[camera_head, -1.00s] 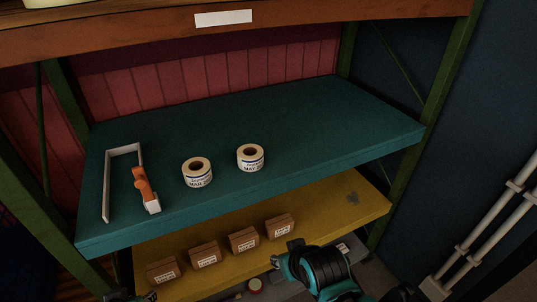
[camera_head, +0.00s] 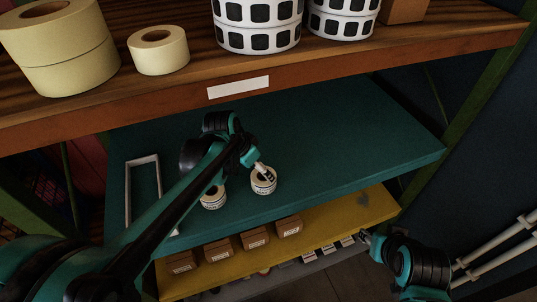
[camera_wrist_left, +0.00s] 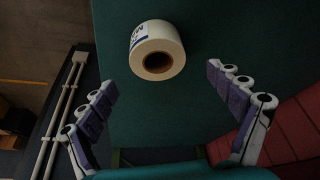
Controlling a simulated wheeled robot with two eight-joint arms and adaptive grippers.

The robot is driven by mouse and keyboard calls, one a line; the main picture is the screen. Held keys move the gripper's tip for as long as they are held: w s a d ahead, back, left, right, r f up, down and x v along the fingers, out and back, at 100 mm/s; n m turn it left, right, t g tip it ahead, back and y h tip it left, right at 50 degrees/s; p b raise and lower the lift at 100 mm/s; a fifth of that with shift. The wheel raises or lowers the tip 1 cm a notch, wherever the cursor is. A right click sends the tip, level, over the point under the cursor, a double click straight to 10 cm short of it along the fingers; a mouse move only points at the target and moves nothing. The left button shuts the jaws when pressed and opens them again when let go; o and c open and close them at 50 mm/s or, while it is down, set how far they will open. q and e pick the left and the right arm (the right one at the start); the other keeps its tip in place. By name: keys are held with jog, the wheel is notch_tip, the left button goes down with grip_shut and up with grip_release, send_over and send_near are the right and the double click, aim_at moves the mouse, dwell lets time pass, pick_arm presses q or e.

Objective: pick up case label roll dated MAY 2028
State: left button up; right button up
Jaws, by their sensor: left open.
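Two white label rolls stand on the teal shelf (camera_head: 340,140). The right roll (camera_head: 264,186) read MAY in the earlier head view. It also shows in the left wrist view (camera_wrist_left: 172,32), with its dark core hole towards the camera and part of its blue-marked label visible. The left roll (camera_head: 212,201), whose earlier print looks like MAR, is partly hidden by my left arm. My left gripper (camera_head: 265,172) is open at the right roll. In the wrist view its fingers (camera_wrist_left: 162,78) are spread, with the roll ahead between their lines. My right gripper (camera_head: 367,237) is by the lower shelf, its jaws unclear.
The wooden upper shelf (camera_head: 330,68) overhangs the back, bearing cream rolls (camera_head: 158,51) and black-and-white rolls (camera_head: 257,25). A pale frame (camera_head: 129,193) lies left on the teal shelf. Brown boxes (camera_head: 254,239) line the yellow shelf (camera_head: 345,222). The teal shelf's right side is clear.

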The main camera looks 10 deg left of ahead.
aim_at(263, 178)
pick_arm(q)
jog(key=x, duration=0.4)
jog(key=b+x, duration=0.1)
jog(key=x, duration=0.3)
jog(key=shift+s, duration=0.25)
jog(key=shift+s, duration=0.1)
jog(key=c, duration=1.4)
